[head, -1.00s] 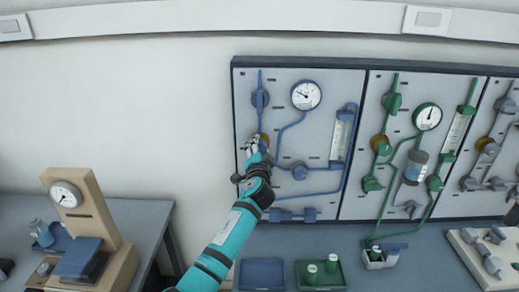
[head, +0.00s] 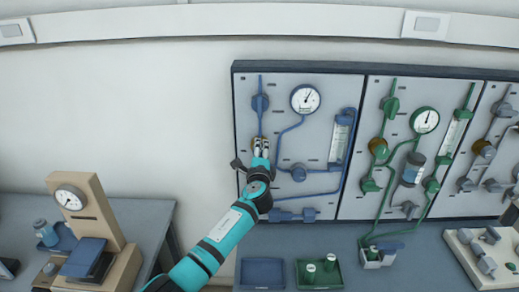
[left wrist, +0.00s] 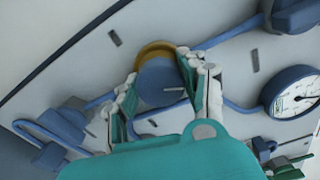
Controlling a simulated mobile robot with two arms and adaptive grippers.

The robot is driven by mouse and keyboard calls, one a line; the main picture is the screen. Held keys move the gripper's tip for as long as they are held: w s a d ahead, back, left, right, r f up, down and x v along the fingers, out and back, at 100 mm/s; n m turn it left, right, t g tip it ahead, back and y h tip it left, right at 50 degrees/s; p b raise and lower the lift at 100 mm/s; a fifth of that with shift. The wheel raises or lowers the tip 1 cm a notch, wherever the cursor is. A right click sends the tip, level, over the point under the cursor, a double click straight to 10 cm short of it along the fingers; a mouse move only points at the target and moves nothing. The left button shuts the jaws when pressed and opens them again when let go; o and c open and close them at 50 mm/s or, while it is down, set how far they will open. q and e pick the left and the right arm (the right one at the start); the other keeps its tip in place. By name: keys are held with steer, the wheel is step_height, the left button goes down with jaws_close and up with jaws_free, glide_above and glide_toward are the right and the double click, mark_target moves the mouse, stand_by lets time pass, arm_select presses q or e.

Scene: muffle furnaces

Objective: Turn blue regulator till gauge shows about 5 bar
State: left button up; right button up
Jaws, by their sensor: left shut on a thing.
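The blue regulator (left wrist: 160,82) is a round blue knob with a brass ring behind it, on the left panel. My left gripper (left wrist: 160,92) is shut on it, one finger on each side. In the head view my left gripper (head: 260,147) hides most of the regulator. The blue line's round white gauge (head: 305,98) is above and right of my gripper. Its needle points up and slightly right; the numbers are too small to read. The gauge also shows at the right edge of the left wrist view (left wrist: 293,92). My right gripper is out of view.
Blue valves (head: 260,103) and a flowmeter (head: 341,137) share the panel. A green-piped panel (head: 427,120) with its own gauge stands to the right. On the bench below are a blue tray (head: 262,273) and a green tray (head: 336,281).

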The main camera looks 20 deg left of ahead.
arm_select(q)
steer(key=shift+m+p, duration=0.75)
steer(key=shift+m, duration=1.25)
steer(key=shift+f, duration=0.1)
steer(key=o, duration=1.2)
steer(key=shift+s, duration=0.1)
steer(key=v, duration=1.2)
